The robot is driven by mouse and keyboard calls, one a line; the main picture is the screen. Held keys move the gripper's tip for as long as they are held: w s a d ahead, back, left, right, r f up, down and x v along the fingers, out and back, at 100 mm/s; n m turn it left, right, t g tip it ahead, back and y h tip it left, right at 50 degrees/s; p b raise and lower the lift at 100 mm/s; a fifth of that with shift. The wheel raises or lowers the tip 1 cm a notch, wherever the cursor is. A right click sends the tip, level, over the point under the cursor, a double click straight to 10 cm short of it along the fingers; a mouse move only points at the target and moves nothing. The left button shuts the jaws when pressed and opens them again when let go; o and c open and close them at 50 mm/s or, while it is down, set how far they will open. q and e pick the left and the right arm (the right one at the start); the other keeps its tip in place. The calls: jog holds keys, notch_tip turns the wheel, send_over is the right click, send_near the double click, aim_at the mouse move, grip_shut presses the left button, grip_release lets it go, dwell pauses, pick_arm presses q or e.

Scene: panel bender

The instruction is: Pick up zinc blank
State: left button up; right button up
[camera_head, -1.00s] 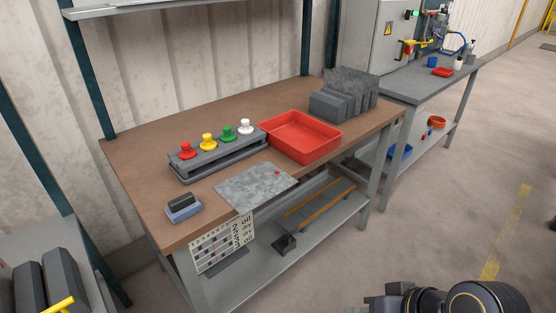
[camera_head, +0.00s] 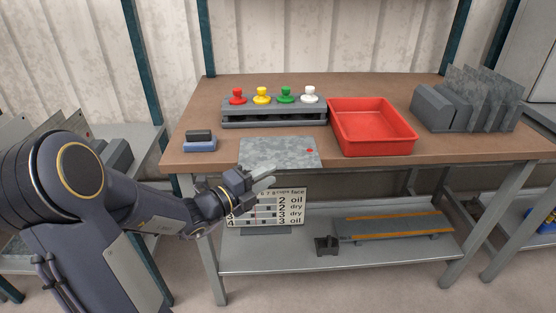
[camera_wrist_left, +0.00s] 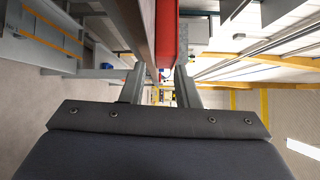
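The zinc blank (camera_head: 282,150), a flat mottled grey sheet with a red spot near its right end, lies at the front edge of the brown bench. My left gripper (camera_head: 266,172) is just in front of and below the blank's front edge, fingers pointing right and towards the bench. In the left wrist view its two fingers (camera_wrist_left: 160,88) stand apart. I cannot tell whether the blank's edge is between them. My right gripper is in neither view.
On the bench (camera_head: 190,155) are a rack (camera_head: 275,117) with coloured knobs, a red tray (camera_head: 375,145), a blue-grey block (camera_head: 200,146) and a rack of upright grey sheets (camera_head: 475,95). The lower shelf (camera_head: 250,258) holds a long plate.

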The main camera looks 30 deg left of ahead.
aim_at(287, 166)
pick_arm(q)
jog(key=shift+n+y, duration=0.3)
jog(key=shift+n, duration=0.3)
jog(key=x, duration=0.5)
jog(key=f+b+x, duration=0.1)
jog(key=x, duration=0.2)
jog(key=shift+w+a+f, duration=0.1)
jog(key=shift+a, duration=0.2)
grip_shut()
